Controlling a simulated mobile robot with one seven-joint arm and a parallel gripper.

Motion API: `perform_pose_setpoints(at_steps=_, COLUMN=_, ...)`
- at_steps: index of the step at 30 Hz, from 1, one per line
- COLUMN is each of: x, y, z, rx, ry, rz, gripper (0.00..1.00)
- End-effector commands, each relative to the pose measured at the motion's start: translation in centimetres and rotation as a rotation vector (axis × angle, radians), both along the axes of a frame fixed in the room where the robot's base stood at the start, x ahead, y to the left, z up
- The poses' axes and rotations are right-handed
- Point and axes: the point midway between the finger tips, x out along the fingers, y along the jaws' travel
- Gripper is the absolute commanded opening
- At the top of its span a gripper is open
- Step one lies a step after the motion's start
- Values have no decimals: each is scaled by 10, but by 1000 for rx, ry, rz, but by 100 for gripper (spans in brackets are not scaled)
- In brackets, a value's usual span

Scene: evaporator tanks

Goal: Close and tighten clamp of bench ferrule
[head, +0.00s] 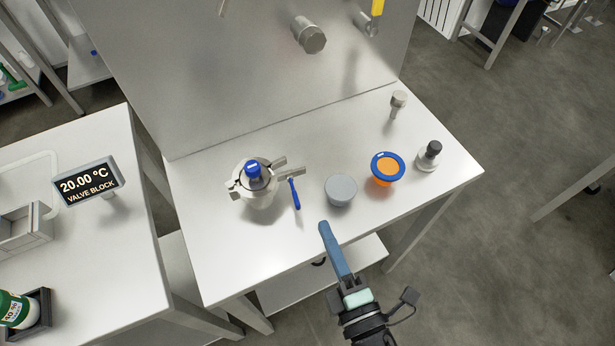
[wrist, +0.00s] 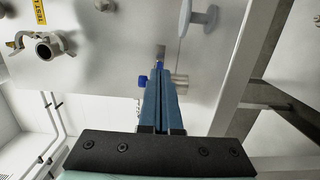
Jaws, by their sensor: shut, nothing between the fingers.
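The bench ferrule, a steel fitting with a blue-topped dark part in its middle (head: 253,168), stands on the left part of the white bench. A steel clamp (head: 238,186) sits around it. Two clamp ends (head: 290,171) stick out to the right, apart from each other. A blue handle (head: 295,195) hangs out beside them, swung towards the bench front. My gripper (head: 323,226) is shut and empty above the bench's front edge, right of the handle and apart from it. Its blue fingers also show together in the wrist view (wrist: 161,78), partly hiding small blue and steel parts.
A grey round container (head: 341,190), an orange funnel-like piece with a blue rim (head: 386,170) and a black-capped bottle (head: 430,155) stand to the right. A steel panel (head: 240,70) with pipe stubs rises behind. The bench's front left is clear.

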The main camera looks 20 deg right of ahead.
Motion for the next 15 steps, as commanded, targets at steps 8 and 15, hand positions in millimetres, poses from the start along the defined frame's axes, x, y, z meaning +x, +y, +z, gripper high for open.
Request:
perform_pose_setpoints(at_steps=8, x=54, y=-4, z=3, rx=1, ry=-2, rz=-1, gripper=0)
perform_pose_setpoints(at_steps=15, x=89, y=-6, z=2, rx=0, ry=-1, rz=-1, gripper=0)
